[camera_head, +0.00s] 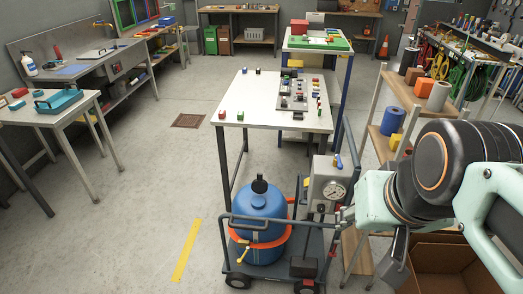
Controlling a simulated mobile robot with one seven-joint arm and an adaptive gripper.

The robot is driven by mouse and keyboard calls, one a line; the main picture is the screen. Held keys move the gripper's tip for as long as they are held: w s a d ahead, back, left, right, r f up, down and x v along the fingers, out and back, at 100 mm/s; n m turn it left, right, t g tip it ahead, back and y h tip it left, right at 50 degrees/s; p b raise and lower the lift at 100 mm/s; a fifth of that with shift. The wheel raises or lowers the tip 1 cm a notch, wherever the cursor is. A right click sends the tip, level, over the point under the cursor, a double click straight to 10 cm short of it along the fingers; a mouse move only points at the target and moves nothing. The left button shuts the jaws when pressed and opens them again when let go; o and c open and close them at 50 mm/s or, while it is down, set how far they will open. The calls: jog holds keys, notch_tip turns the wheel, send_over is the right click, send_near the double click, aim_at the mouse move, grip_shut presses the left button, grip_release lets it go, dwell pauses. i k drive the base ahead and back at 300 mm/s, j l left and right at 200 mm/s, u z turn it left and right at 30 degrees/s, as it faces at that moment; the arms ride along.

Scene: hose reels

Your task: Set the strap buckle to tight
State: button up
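A blue tank (262,211) with a black top stands upright on a dark cart (277,268) at the bottom centre. An orange strap (268,243) runs around the tank's lower part. A small yellow lever (243,250), which looks like the strap buckle, sits on the strap at the tank's front left. It is too small to tell its exact setting. My arm reaches in from the right, and a dark grey part at its end, likely my gripper (394,262), hangs right of the cart, apart from the buckle. Its fingers cannot be made out.
A wooden shelf (383,145) and cardboard box (447,258) are at right. Floor left of the cart, with a yellow stripe (187,250), is clear.

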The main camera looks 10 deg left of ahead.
aim_at(240, 260)
jog(key=u, duration=0.85)
jog(key=i+l+u, duration=0.1)
jog(key=i+l, duration=0.15)
jog(key=i, duration=0.1)
